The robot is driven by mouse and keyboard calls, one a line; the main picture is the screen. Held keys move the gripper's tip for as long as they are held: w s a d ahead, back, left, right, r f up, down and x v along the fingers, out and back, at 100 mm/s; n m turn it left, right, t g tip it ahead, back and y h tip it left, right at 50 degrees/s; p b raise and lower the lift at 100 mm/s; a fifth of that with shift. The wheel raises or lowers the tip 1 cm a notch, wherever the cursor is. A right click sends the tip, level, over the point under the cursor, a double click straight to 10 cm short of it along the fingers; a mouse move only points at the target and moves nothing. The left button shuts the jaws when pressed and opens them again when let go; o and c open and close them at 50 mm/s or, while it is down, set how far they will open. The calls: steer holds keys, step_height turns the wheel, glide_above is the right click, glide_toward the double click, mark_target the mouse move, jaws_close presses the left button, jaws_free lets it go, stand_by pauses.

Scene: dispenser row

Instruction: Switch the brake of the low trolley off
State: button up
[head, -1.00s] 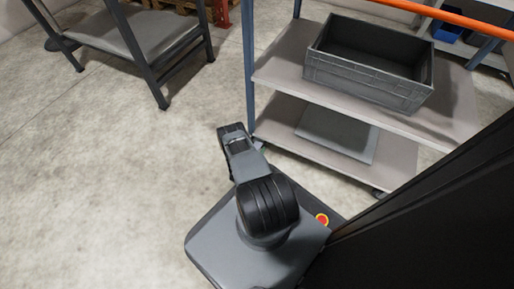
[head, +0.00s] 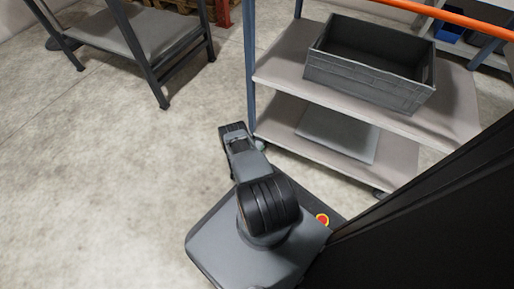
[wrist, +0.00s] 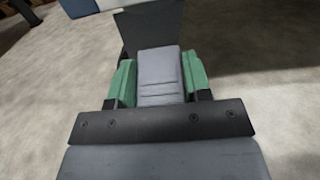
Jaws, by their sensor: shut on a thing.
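The trolley (head: 285,62) stands right of my arm in the head view, with blue-grey posts and flat grey-beige decks. In the wrist view a grey ridged brake pedal (wrist: 160,75) lies between the green fingers of my gripper (wrist: 160,88). The fingers are closed on its two sides. A dark plate (wrist: 150,25) rises just beyond the pedal. In the head view my arm reaches down to the trolley's near left corner and hides the pedal. I cannot tell the brake's position.
A grey crate (head: 365,75) sits on the trolley's upper deck, and a flat grey panel (head: 338,134) lies on the lower one. A dark-legged table (head: 150,35) stands at the back left. The concrete floor (head: 110,180) on the left is clear.

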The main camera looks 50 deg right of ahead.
steer(key=shift+r, duration=0.1)
steer(key=r+y+p, duration=0.1)
steer(key=y+p, duration=0.1)
steer(key=shift+g+p, duration=0.3)
steer(key=shift+p, duration=0.05)
steer(key=shift+r+g+y+p, duration=0.2)
steer(key=shift+y+p, duration=0.4)
steer(key=shift+y, duration=0.35)
steer(key=shift+r+g+y+p, duration=0.2)
steer(key=shift+y+p, duration=0.4)
steer(key=shift+y, duration=0.35)
steer(key=o, duration=0.9)
steer(key=shift+a, duration=0.1)
steer(key=shift+p+v, duration=2.8)
steer(key=shift+v, duration=4.05)
